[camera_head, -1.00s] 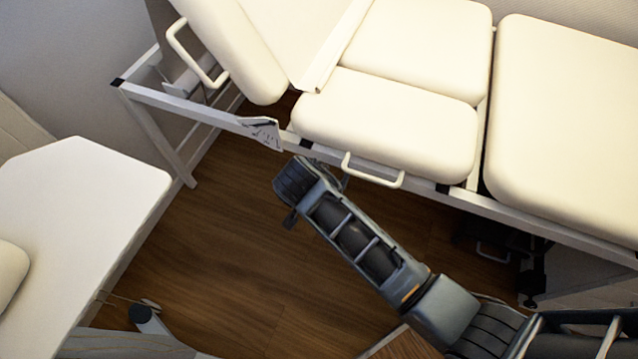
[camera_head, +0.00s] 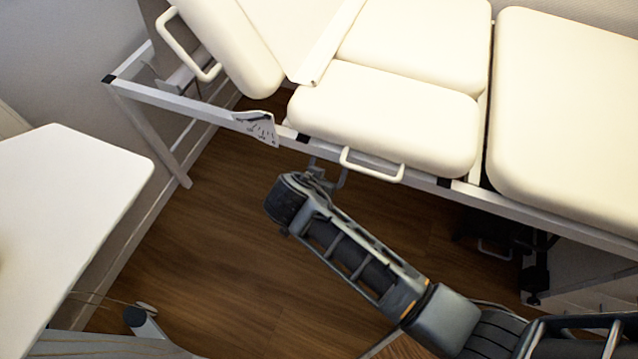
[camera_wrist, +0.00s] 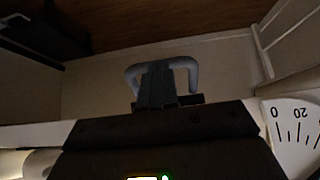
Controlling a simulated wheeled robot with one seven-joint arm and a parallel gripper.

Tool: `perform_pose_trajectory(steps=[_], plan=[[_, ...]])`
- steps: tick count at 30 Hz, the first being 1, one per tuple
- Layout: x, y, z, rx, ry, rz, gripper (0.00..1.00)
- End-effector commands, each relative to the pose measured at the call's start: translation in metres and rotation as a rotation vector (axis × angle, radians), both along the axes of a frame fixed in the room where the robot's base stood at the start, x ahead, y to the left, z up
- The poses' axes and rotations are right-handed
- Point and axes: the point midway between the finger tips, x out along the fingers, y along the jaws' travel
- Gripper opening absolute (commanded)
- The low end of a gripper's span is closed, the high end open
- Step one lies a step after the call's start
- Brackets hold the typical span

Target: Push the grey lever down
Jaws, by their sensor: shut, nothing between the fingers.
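In the wrist view, the lever (camera_wrist: 192,74) is a blue-grey, rounded loop whose two sides show beyond my fingers. My gripper (camera_wrist: 158,70) is shut and empty, and its dark fingers cover the middle of the loop. In the head view, my gripper (camera_head: 318,174) is at the lever, just below the rail, with its fingertips hard to make out. I cannot tell whether they touch the lever.
The cream treatment bed (camera_head: 390,118) fills the upper right. Its side rail (camera_head: 200,108) carries an angle scale (camera_head: 262,128), also in the wrist view (camera_wrist: 292,128). A white handle (camera_head: 372,166) sticks out close to my gripper. A white table (camera_head: 75,200) stands left; open wooden floor (camera_head: 210,240) lies between.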

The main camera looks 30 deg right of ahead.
Motion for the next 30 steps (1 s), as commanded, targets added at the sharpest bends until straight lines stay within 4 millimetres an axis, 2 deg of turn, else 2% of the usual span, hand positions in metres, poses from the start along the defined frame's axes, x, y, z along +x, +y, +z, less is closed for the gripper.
perform_pose_trajectory(steps=[1,9,18,30], plan=[[-0.001,0.001,-0.011,-0.026,-0.017,0.002,0.00],[0.001,-0.001,-0.034,-0.208,-0.151,0.002,0.00],[0.005,-0.007,-0.047,-0.402,-0.291,0.001,0.00],[0.010,-0.014,-0.054,-0.396,-0.289,-0.001,0.00]])
